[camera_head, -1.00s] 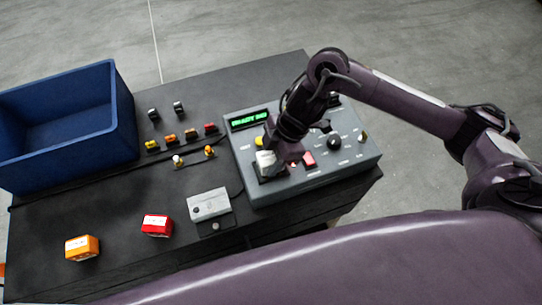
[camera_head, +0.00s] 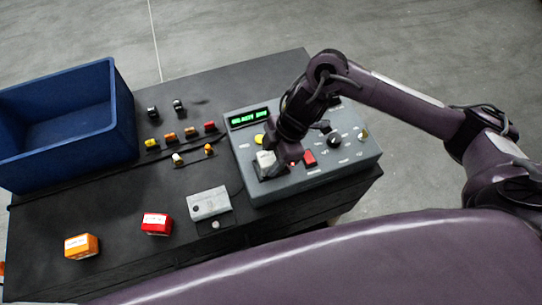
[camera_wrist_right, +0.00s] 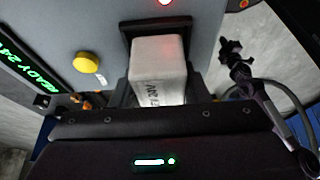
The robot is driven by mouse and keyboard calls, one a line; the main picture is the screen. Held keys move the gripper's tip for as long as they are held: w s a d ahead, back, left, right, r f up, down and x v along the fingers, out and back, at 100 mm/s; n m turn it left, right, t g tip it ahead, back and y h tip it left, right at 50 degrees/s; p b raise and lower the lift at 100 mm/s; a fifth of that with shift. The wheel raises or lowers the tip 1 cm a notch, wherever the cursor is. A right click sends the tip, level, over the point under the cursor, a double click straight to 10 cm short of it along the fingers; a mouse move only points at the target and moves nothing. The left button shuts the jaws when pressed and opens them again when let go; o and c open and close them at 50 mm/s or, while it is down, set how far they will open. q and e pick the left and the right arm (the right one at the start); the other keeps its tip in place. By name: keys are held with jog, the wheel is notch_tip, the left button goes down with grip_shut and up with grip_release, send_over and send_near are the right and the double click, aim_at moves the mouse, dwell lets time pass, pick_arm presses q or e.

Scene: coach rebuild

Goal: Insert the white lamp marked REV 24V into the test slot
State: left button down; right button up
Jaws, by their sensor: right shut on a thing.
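The white lamp (camera_head: 265,161) is in my right gripper (camera_head: 277,158), over the front left of the grey test console (camera_head: 315,182). In the right wrist view the lamp (camera_wrist_right: 158,65) sits between the two dark fingers of my right gripper (camera_wrist_right: 160,92), with partly visible black lettering on its face. The lamp's far end is at the black-framed test slot (camera_wrist_right: 126,32). How deep it sits in the slot cannot be told. My left gripper is not in view.
The console has a green-lit display (camera_head: 249,118), a yellow button (camera_head: 260,139), a red switch (camera_head: 309,157) and knobs. A red lamp (camera_head: 156,224), an orange lamp (camera_head: 81,247) and a grey box (camera_head: 209,204) lie on the black bench. A blue bin (camera_head: 122,115) stands left.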

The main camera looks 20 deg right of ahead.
jog(key=shift+f, duration=0.15)
jog(key=o, duration=0.8)
jog(key=shift+c, duration=0.2)
jog(key=p+v, duration=0.9)
jog(key=v, duration=0.2)
jog(key=shift+s, duration=0.1)
dwell(0.3)
